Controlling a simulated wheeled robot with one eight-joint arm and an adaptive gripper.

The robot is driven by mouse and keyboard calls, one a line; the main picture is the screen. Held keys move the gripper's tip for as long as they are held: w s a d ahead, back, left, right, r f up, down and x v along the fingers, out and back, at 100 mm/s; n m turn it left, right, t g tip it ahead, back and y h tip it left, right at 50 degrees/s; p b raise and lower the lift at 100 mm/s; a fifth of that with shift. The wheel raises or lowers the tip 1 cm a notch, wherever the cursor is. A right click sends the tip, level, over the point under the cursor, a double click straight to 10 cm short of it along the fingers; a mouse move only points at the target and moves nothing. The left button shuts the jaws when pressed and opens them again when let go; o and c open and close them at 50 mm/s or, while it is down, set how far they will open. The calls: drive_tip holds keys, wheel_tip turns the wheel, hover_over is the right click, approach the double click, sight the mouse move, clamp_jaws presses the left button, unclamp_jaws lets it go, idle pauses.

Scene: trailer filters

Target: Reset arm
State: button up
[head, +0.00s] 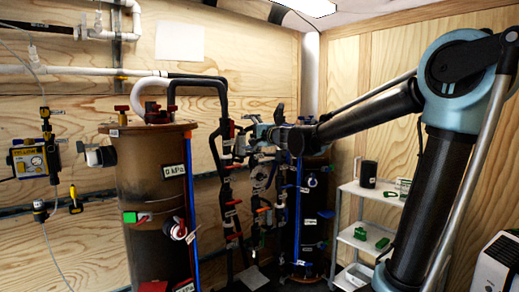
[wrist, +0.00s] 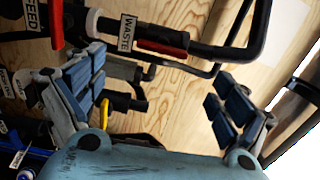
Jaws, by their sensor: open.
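My gripper (head: 240,143) is at the end of my arm, reaching left in the head view to the black pipework between the two tall filter vessels. In the wrist view my gripper (wrist: 158,98) is open, with its blue-padded fingers spread wide and nothing held between them. A black pipe with a red-handled valve (wrist: 162,42) and a "WASTE" label (wrist: 127,33) lies across the view beyond the fingers. A yellow-handled part (wrist: 104,114) shows near the left finger. From these views I cannot tell whether the fingers touch any pipe.
A large brown filter vessel (head: 140,200) stands at left, and a dark vessel (head: 313,215) stands behind my arm. A white shelf (head: 351,240) with a black mug (head: 368,174) and green items (head: 375,240) is at right. Plywood walls enclose the space.

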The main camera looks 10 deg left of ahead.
drive_tip(key=s+d+f+n+g+h, duration=0.2)
drive_tip(key=s+d+f+g+h, duration=0.1)
drive_tip(key=s+d+f, duration=0.8)
drive_tip(key=s+d+f+n+g+h, duration=0.3)
drive_tip(key=s+d+f+h, duration=0.3)
drive_tip(key=s+d+f, duration=0.5)
drive_tip(key=s+d+f+n+g+h, duration=0.3)
drive_tip(key=s+d+f, duration=0.9)
drive_tip(key=d+f, duration=0.4)
drive_tip(key=d+h, duration=0.1)
drive_tip(key=d, duration=0.4)
drive_tip(key=shift+d+f+h, duration=0.15)
drive_tip(key=shift+d+h, duration=0.05)
drive_tip(key=shift+h, duration=0.2)
